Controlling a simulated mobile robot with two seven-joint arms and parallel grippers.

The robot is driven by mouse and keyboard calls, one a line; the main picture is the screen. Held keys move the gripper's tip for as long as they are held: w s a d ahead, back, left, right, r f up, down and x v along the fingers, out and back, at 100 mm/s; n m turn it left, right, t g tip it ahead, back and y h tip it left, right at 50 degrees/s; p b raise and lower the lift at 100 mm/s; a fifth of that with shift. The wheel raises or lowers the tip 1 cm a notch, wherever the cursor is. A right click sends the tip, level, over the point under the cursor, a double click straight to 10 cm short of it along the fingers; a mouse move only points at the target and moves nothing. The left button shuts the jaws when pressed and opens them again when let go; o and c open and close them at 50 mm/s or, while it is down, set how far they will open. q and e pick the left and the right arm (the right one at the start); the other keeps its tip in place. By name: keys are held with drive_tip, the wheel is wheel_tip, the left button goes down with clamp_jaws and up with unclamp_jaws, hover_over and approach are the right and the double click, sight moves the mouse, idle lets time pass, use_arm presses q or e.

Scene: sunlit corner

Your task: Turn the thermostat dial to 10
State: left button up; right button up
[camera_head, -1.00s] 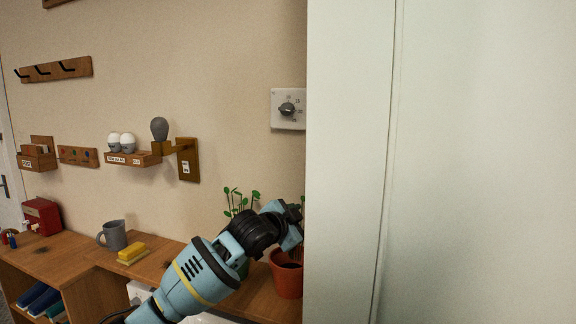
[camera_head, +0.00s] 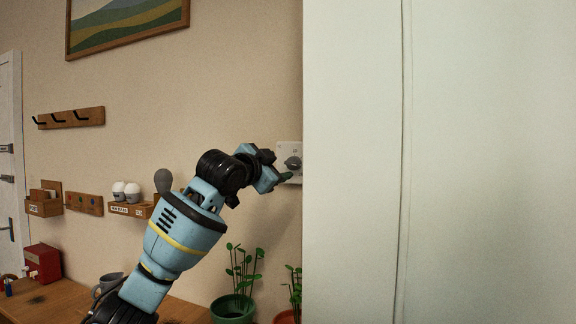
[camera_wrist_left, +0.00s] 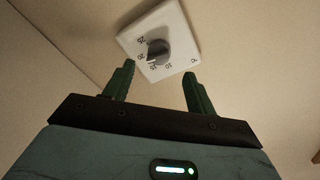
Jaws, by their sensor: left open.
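The thermostat (camera_head: 288,150) is a white square plate on the wall with a dark grey round dial (camera_head: 293,162). In the left wrist view the dial (camera_wrist_left: 159,52) shows in front of the fingers, with printed numbers 25, 20, 15 and 10 around it. Its light pointer mark appears to be near 15, but the exact setting is hard to read. My left gripper (camera_head: 282,172) is open in front of the thermostat. In the left wrist view its two green fingers (camera_wrist_left: 158,76) are spread below the dial, apart from it and empty. My right gripper is not in view.
A large pale panel (camera_head: 440,160) fills the right side, close beside the thermostat. Potted plants (camera_head: 233,304) stand below on the wooden shelf (camera_head: 50,304). A wall shelf with bulbs (camera_head: 130,209) is left of my arm.

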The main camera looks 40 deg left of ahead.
sight(289, 164)
use_arm(q)
drive_tip(key=shift+x, duration=3.15)
drive_tip(key=shift+d, duration=0.1)
drive_tip(key=c, duration=1)
